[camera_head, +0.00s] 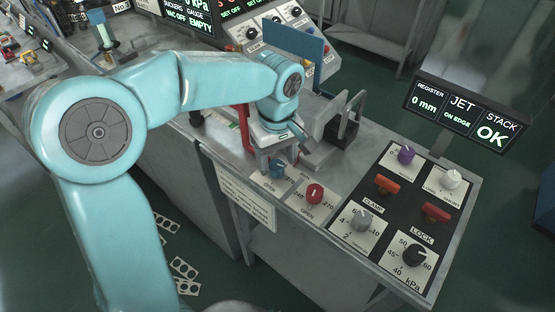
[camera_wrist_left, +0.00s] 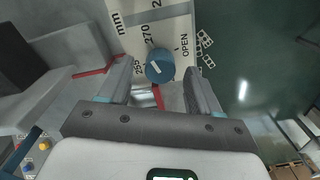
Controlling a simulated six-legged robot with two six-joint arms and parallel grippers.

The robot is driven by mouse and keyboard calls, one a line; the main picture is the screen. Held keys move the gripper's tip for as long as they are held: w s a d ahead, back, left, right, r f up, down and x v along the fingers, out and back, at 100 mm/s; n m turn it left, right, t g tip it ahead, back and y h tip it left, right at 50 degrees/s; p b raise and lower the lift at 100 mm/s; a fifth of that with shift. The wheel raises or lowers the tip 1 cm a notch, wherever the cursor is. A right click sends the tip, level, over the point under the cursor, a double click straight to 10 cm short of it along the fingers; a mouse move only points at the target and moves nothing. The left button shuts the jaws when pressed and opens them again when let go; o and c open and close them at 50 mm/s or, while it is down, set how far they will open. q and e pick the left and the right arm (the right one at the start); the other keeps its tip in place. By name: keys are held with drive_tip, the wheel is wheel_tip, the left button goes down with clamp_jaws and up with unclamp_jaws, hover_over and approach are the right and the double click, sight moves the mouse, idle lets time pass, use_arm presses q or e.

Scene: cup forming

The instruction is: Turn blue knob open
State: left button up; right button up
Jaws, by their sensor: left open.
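The blue knob (camera_head: 277,168) sits on a pale plate at the console's near edge, just below my left gripper (camera_head: 284,152) in the head view. In the left wrist view, the blue knob (camera_wrist_left: 160,66) has a white pointer line and stands on a white plate (camera_wrist_left: 150,22) marked 255, 270 and OPEN. The fingers of my left gripper (camera_wrist_left: 158,72) are open, one on each side of the knob in that view. I cannot tell whether they touch it or how far above it they are. My right gripper is not in view.
A red knob (camera_head: 315,194) stands close to the right of the blue one. A black panel (camera_head: 398,215) with several knobs and switches lies further right. A grey fixture (camera_head: 325,117) stands behind the gripper. A display (camera_head: 466,116) reads 0 mm, ON EDGE and OK.

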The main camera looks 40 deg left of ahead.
use_arm(q)
drive_tip(key=shift+f, duration=0.4)
drive_tip(key=shift+s, duration=0.15)
drive_tip(key=shift+c, duration=0.5)
drive_tip(key=c, duration=0.9)
drive_tip(key=shift+c, duration=0.2)
